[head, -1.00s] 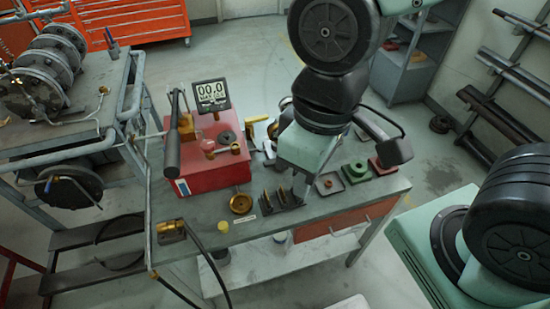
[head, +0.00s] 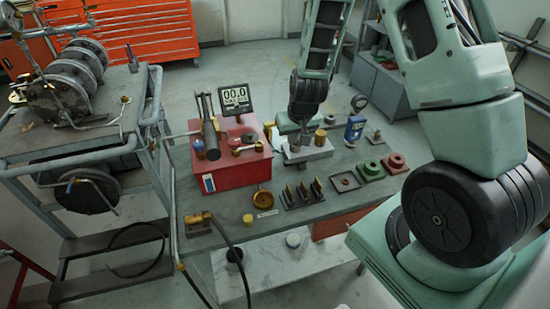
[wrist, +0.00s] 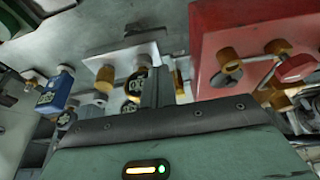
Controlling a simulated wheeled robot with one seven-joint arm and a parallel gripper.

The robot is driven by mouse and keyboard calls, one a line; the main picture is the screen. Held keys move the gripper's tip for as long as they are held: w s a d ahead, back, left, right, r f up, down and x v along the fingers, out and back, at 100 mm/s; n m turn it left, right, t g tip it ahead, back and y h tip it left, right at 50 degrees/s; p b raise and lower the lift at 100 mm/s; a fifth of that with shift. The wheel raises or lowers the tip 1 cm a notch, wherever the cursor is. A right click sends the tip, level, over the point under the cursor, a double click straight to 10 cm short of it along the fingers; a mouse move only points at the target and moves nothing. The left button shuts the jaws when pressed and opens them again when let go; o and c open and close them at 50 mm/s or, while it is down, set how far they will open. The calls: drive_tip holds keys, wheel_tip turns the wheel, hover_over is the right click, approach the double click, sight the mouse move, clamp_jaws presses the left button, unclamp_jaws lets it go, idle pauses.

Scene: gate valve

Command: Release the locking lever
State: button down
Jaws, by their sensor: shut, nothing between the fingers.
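My gripper (head: 300,134) is over the middle of the workbench, above a pale grey block (head: 312,153) with brass posts. In the wrist view my gripper's dark fingers (wrist: 157,86) are together and empty, in front of brass parts (wrist: 136,84) beside the pale block (wrist: 90,64). I cannot tell whether the fingers touch those parts. I cannot tell which part is the locking lever.
A blue instrument (head: 354,129) stands right of the block.

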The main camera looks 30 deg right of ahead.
sight(295, 162)
drive_tip(key=shift+d+f, duration=0.15)
drive_tip(key=p+x, duration=0.1)
drive_tip(key=x, duration=0.9)
drive_tip(key=shift+w+p, duration=0.1)
drive_tip(key=shift+p, duration=0.3)
